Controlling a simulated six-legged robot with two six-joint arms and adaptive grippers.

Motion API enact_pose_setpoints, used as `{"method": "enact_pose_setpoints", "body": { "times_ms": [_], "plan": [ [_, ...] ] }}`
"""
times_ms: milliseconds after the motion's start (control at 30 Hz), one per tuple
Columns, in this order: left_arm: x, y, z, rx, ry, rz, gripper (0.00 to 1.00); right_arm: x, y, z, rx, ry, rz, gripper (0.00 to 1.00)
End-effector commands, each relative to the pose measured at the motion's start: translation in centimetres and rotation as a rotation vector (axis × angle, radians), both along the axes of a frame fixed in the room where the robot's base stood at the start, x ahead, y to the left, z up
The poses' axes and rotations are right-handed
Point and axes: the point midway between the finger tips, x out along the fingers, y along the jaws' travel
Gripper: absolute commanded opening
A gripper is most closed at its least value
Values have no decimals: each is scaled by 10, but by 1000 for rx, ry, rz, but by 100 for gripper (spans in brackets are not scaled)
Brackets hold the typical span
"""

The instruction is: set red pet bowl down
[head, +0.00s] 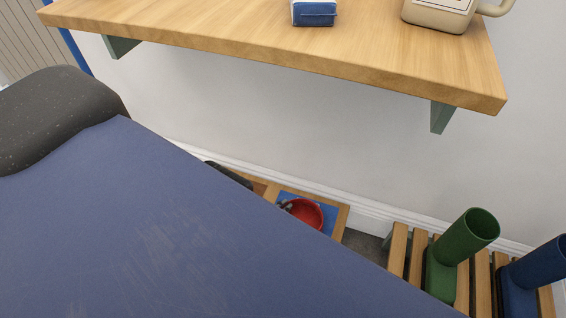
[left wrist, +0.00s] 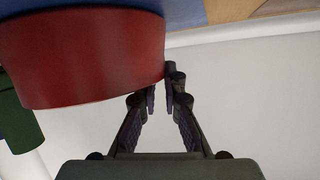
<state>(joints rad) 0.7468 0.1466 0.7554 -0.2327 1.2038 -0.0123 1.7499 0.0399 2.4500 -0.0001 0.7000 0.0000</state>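The red pet bowl (head: 305,212) is at a blue mat (head: 326,226) low down by the wall in the head view, partly hidden by a large blue surface in front. In the left wrist view the bowl (left wrist: 85,60) fills the upper left. My left gripper (head: 287,206) is at the bowl's left rim. In the left wrist view its fingertips (left wrist: 160,92) are close together, one on each side of the bowl's edge, so it looks shut on the bowl wall. I cannot tell whether the bowl's base touches the mat. My right gripper is not in view.
A wooden frame (head: 342,221) borders the mat. A slatted rack (head: 398,248) to the right holds a green boot (head: 463,250) and a blue boot (head: 535,278). A wooden shelf (head: 300,50) overhangs above, carrying a small blue-and-white box (head: 314,13) and a beige jug (head: 438,14).

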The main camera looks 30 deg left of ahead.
Motion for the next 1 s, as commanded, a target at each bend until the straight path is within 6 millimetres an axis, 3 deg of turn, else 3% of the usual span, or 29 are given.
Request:
{"method": "enact_pose_setpoints", "body": {
  "times_ms": [200,600,1000],
  "plan": [
    [0,0,0,0,0,0,28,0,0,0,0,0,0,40],
    [-1,0,3,-1,1,0,28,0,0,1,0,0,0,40],
    [-70,7,34,0,4,0,28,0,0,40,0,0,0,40]
  ]
}}
